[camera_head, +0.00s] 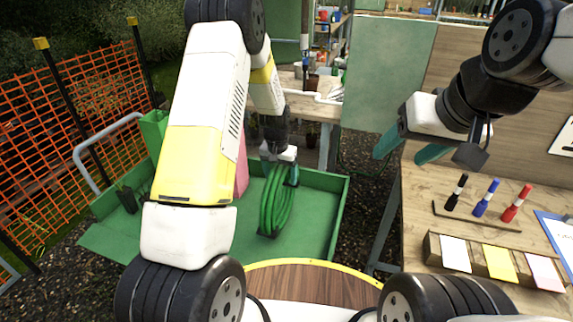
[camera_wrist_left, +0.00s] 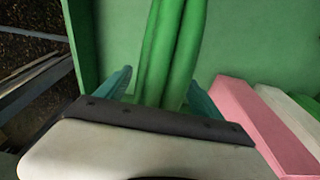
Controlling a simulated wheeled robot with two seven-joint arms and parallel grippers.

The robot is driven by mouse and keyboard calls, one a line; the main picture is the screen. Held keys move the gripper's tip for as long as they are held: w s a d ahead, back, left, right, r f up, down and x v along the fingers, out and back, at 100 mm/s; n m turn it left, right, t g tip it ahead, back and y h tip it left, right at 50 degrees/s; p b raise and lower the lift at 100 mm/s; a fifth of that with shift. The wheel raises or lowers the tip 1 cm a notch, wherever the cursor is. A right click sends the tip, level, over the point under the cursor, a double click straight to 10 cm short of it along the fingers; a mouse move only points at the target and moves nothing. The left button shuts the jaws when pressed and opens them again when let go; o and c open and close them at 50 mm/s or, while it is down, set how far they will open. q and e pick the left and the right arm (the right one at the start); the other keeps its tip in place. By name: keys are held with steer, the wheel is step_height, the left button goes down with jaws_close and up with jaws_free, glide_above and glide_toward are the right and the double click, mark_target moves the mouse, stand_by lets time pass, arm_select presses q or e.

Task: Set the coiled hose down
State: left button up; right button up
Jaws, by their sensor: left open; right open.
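The green coiled hose (camera_head: 275,205) stands upright on its edge in the green cart bed (camera_head: 318,212). In the left wrist view its strands (camera_wrist_left: 168,50) run between the two teal fingers of my left gripper (camera_wrist_left: 160,92). In the head view this gripper (camera_head: 282,172) is at the top of the coil, with its jaws open around it. Whether the fingers touch the hose I cannot tell. My right gripper (camera_head: 410,149) is open and empty, high beside the workbench, far from the hose. The coil's far side is partly hidden.
A pink block (camera_wrist_left: 262,115) lies beside the hose in the bed. The workbench (camera_head: 415,205) at right carries markers (camera_head: 486,197) and a box with coloured cards (camera_head: 500,263). An orange fence (camera_head: 75,125) stands at left. The bed right of the coil is clear.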

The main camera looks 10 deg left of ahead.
arm_select(q)
steer(key=r, duration=0.3)
steer(key=s+r, duration=0.1)
steer(key=r, duration=0.6)
steer(key=shift+s+a+r, duration=0.15)
steer(key=shift+s+r, duration=0.1)
steer(key=shift+r, duration=0.05)
steer(key=s+a+r+n+t+h, duration=0.1)
steer(key=s+r, duration=0.4)
steer(key=r, duration=0.3)
steer(key=s+a+r+t, duration=0.1)
steer(key=s+r, duration=0.5)
steer(key=r, duration=0.2)
steer(key=s+r+t, duration=0.1)
steer(key=s+r, duration=0.2)
steer(key=s, duration=0.6)
steer(key=s+r+t, duration=0.1)
steer(key=s+r, duration=0.1)
steer(key=s, duration=0.6)
steer(key=shift+s+r+n+h, duration=0.35)
steer(key=shift+r+n+h, duration=0.05)
